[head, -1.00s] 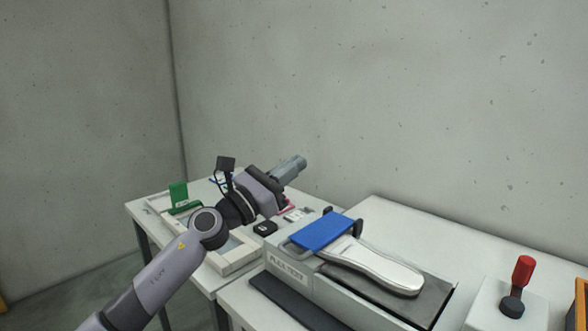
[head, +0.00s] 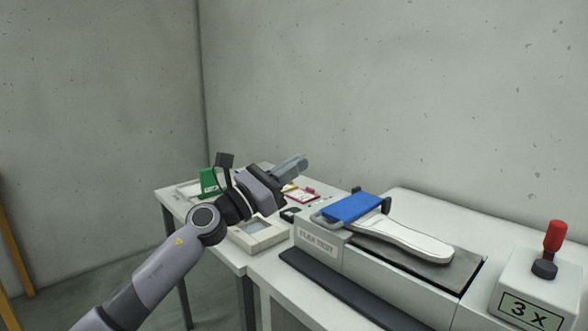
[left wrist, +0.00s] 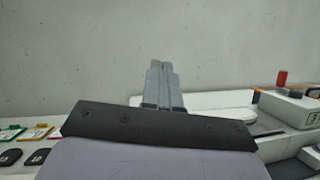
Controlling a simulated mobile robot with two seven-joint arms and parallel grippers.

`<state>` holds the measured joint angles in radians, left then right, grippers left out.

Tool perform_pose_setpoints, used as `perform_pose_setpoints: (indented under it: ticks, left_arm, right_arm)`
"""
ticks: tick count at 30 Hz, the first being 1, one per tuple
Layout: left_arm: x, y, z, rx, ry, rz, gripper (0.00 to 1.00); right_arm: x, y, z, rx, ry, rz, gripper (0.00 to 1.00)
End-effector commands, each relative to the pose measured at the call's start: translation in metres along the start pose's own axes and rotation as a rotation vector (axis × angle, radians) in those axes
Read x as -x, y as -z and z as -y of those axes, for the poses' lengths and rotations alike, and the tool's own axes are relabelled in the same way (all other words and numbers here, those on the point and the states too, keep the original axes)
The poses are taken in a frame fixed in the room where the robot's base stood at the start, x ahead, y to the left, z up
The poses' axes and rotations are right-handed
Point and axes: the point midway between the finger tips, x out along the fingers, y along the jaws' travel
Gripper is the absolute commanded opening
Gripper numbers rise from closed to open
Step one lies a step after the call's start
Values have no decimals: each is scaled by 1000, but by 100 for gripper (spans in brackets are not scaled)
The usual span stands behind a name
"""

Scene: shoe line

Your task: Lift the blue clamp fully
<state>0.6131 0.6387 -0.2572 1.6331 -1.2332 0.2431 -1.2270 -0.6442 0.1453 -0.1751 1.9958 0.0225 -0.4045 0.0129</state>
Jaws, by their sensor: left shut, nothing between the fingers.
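The blue clamp (head: 352,207) lies flat across the heel end of a white shoe sole (head: 408,238) on the flex test machine (head: 318,251). A grey loop handle (head: 327,216) sticks out at its left side. My left gripper (head: 303,160) is shut and empty, raised above the back table, up and to the left of the clamp and apart from it. In the left wrist view its closed fingers (left wrist: 161,84) point at the wall. The clamp cannot be made out in that view. My right gripper is not in view.
A box marked 3 X (head: 531,316) with a red-handled lever (head: 555,236) stands at the right. The left table holds a white frame (head: 256,236), a green stand (head: 209,182) and small cards. The space above the machine is clear.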

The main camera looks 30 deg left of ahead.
Motion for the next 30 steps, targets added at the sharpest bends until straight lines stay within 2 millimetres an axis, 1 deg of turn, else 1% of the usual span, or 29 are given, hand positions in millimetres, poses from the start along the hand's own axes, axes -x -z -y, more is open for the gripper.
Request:
perform_pose_setpoints:
  ticks: [1,2,3,4,5,8,11,12,14,15,17,18,20,21,23,24,26,27,29,30]
  left_arm:
    - [0,0,0,2,-1,0,0]
    - [0,1,1,9,-2,2,0]
    - [1,2,2,29,-9,6,0]
    - [3,3,3,54,-18,11,0]
    - [5,5,6,89,-29,18,0]
    - [16,15,14,288,-101,56,0]
    - [39,35,22,601,-233,104,0]
    - [52,46,24,745,-302,122,0]
    - [74,64,28,963,-417,148,0]
    - [90,78,32,1103,-499,163,0]
    - [117,101,39,1308,-635,181,0]
    - [137,116,45,1439,-734,193,0]
    - [168,140,59,1623,-893,209,0]
    - [190,154,70,1737,-1004,219,0]
    - [222,173,90,1885,-1176,232,0]
    - [242,183,103,1969,-1286,240,0]
    - [270,195,124,2070,-1442,251,0]
    - [287,201,138,2125,-1541,256,0]
    - [309,208,159,2193,-1677,263,0]
    - [323,211,172,2231,-1762,266,0]
  right_arm:
    - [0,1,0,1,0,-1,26]
    - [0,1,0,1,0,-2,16]
    - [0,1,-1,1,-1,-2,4]
    - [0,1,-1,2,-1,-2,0]
    - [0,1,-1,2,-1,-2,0]
    - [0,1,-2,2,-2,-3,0]
    - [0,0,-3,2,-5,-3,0]
    - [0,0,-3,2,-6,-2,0]
    - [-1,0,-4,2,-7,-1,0]
    - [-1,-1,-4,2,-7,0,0]
    - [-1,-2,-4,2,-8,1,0]
    - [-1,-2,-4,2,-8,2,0]
    - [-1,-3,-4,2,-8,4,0]
    - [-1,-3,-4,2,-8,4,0]
    - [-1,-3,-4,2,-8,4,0]
    - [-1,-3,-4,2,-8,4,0]
    - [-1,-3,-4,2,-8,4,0]
    - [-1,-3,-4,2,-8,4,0]
    - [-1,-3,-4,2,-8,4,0]
    - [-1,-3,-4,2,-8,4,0]
